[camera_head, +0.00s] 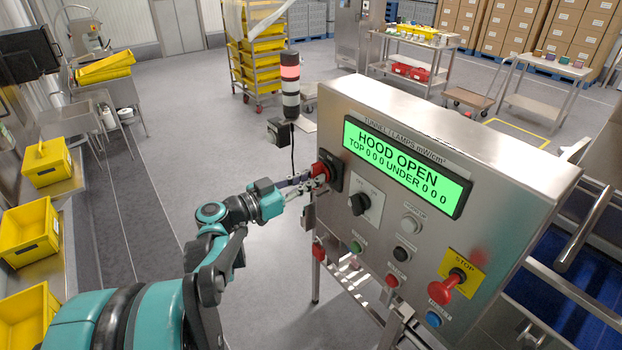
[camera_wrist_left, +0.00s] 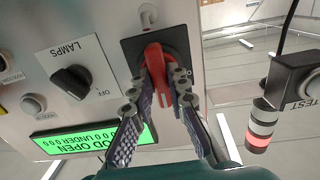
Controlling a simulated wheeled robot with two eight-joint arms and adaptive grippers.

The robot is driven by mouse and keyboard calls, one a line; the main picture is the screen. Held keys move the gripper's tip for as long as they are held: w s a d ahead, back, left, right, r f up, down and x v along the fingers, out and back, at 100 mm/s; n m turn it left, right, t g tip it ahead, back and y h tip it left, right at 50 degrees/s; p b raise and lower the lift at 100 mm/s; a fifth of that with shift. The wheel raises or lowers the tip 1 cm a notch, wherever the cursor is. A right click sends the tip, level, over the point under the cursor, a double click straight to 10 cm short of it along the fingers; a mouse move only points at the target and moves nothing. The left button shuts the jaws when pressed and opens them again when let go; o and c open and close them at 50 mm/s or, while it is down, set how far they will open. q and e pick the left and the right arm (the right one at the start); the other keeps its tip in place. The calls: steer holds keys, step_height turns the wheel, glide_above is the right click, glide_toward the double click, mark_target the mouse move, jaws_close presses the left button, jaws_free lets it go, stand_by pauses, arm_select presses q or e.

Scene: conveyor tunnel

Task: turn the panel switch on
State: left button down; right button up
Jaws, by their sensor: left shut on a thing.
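The panel switch (camera_wrist_left: 155,58) is a red rotary handle on a black square plate on the steel control panel (camera_head: 461,132). In the head view the red handle (camera_head: 319,169) is at the panel's left end, partly covered by my fingers. My left gripper (camera_head: 311,183) reaches it from the left. In the left wrist view its two fingers (camera_wrist_left: 158,88) lie on either side of the handle and are shut on it. The handle runs roughly up and down in that view. Any markings on its plate are not readable. My right gripper is not in view.
The lit green display (camera_head: 407,168) reads HOOD OPEN. A black LAMPS knob (camera_head: 358,204), several buttons and a red stop button (camera_head: 445,287) sit nearby. A signal tower (camera_head: 290,85) with its red section lit stands behind the gripper. Yellow crates (camera_head: 30,229) are at left.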

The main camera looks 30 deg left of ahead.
arm_select(q)
steer(key=c, duration=1.5)
jaws_free()
steer(key=v, duration=1.2)
steer(key=shift+f, duration=0.1)
